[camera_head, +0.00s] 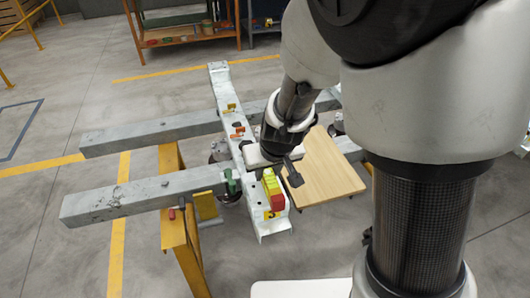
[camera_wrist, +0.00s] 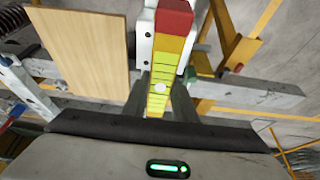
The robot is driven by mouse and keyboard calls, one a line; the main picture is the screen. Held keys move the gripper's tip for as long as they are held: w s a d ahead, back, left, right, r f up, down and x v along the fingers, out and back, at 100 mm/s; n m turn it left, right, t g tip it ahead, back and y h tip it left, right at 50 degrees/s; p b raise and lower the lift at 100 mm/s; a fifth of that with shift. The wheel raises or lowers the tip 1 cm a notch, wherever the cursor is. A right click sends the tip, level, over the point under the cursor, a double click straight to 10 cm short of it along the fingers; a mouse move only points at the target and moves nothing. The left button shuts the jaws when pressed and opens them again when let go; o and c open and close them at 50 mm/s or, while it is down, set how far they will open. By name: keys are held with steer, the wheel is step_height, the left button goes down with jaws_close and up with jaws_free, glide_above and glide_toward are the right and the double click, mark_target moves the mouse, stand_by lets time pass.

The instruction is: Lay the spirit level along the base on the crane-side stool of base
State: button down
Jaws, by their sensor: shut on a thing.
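A yellow bar with dark cross lines and a red end, which looks like the spirit level (camera_head: 273,189), is over the near end of the long pale base (camera_head: 222,92). My gripper (camera_head: 277,176) is shut on this bar. In the wrist view the spirit level (camera_wrist: 168,50) runs up from between the two dark fingers of my gripper (camera_wrist: 160,98), its red end farthest away. It lies roughly along the white beam, which shows on both sides of it. Whether it touches the beam I cannot tell. I cannot make out which part is the crane-side stool.
Two grey crossbeams (camera_head: 130,192) pass by the base, with a yellow trestle (camera_head: 180,240) under them. A wooden board (camera_head: 328,170) lies just right of the gripper. Small orange and yellow items sit along the base. An orange shelf (camera_head: 190,35) stands behind.

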steer(key=shift+f+b, duration=1.2)
steer(key=shift+f, duration=1)
steer(key=shift+f, duration=0.25)
steer(key=c, duration=1.4)
jaws_free()
steer(key=shift+c, duration=0.2)
steer(key=shift+r, duration=0.1)
